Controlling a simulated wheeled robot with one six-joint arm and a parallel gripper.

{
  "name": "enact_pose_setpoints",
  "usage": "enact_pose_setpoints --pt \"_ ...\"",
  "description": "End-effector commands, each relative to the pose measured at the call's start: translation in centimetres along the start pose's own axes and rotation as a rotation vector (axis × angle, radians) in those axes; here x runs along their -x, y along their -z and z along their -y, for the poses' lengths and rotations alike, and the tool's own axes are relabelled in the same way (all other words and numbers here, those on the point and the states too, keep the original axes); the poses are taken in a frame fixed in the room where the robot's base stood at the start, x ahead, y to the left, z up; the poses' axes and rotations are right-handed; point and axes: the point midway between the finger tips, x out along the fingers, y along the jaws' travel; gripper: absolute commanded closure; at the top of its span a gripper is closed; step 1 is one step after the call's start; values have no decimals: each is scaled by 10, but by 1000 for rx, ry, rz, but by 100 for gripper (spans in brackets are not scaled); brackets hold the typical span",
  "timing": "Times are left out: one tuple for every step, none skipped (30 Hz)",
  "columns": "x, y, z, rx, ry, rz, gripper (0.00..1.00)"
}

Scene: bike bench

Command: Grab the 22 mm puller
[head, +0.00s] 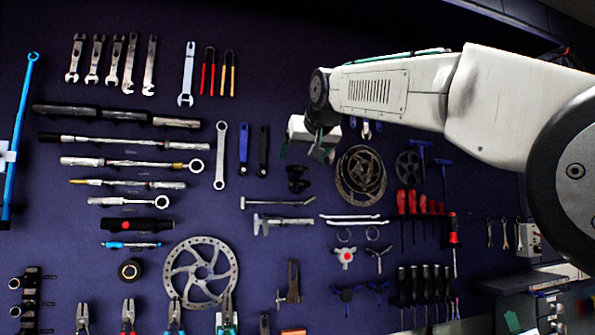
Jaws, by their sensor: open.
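A dark tool wall holds many bike tools, and no label on it is legible. I cannot tell which of them is the 22 mm puller. Small compact pieces there include a black clustered piece (298,179), a red-centred three-armed piece (345,256) and a round black piece with a pale centre (130,269). My gripper (308,150) is at the end of the white arm, in front of the upper middle of the wall. It is open, with no object visible in it. The wall directly behind it is hidden.
Brake rotors (201,272) and (361,175), red-handled screwdrivers (413,203), black-handled drivers (420,286) and spanners (187,75) hang close around. Pliers (128,317) stand along the bottom. A bench (530,280) is at lower right. My arm covers much of the upper right.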

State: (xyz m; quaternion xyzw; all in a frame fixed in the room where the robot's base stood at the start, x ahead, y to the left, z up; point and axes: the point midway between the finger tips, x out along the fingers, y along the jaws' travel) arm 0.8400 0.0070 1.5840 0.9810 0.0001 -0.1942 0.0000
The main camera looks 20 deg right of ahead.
Motion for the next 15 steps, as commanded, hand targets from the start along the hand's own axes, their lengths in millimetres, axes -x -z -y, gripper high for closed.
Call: enact_pose_setpoints --pt "-6 -1 -1 0 -1 2 18" --pt "-8 0 -1 -1 -1 1 18" --pt "-11 0 -1 -1 -1 1 18" --pt "-13 0 -2 -1 -1 1 18" --pt "-16 0 -2 -1 -1 1 18" --pt "-20 0 -3 -1 -1 2 18" --pt "-24 0 -4 -1 -1 3 18" --pt "-29 0 -5 -1 -2 3 18" --pt "-35 0 -6 -1 -2 4 18" --pt "-40 0 -7 0 -2 4 18" --pt "-45 1 -7 0 -1 3 18" --pt "-50 1 -6 0 -1 3 18" --pt "-54 1 -6 0 -1 3 18" --pt "-57 1 -6 0 -1 2 18" --pt "-59 1 -6 0 -1 2 18"
